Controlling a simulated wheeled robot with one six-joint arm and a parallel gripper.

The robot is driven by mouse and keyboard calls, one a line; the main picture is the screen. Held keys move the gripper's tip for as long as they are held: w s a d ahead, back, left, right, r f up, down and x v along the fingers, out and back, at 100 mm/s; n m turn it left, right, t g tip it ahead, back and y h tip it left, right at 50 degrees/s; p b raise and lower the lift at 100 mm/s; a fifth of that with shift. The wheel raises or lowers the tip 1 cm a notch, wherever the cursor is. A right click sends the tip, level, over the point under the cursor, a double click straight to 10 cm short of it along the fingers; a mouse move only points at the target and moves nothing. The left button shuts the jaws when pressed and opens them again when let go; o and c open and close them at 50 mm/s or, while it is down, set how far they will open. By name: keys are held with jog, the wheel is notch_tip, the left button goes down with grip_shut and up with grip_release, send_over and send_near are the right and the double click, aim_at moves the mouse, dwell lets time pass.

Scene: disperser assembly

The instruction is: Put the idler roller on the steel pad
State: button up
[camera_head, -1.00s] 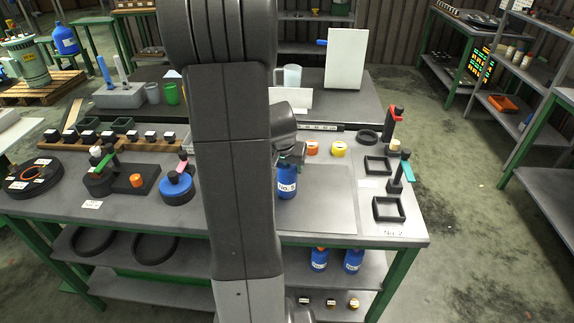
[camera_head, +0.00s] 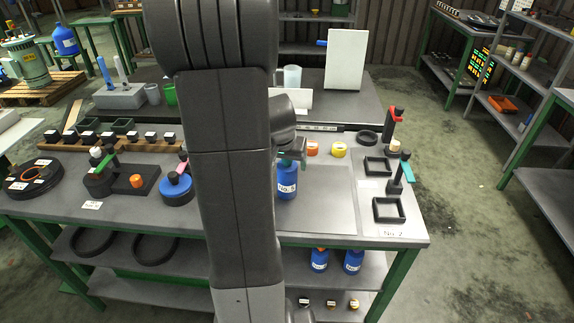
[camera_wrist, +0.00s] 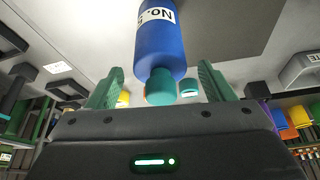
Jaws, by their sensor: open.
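A blue bottle (camera_head: 287,182) labelled No. 5 stands upright on the table beside my arm. Its teal cap (camera_wrist: 160,84) shows between the finger tips in the wrist view. My gripper (camera_head: 291,154) is open around or just above the cap, with a gap on both sides and nothing held. A flat, plain grey pad (camera_head: 328,208), which looks like the steel pad, lies on the table at and right of the bottle. I cannot pick out the idler roller for sure; a small orange cylinder (camera_head: 137,181) sits on a black base at left. My arm hides the table's middle.
Black square frames (camera_head: 389,209) and a stand with a teal arm (camera_head: 407,172) are at right. Yellow (camera_head: 339,149) and orange (camera_head: 312,148) round parts stand behind the pad. A blue-based fixture (camera_head: 176,189) is left of my arm. The pad's front is clear.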

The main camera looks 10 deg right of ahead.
jog(key=v, duration=0.9)
jog(key=shift+r, duration=0.25)
jog(key=shift+s, duration=0.1)
dwell(1.0)
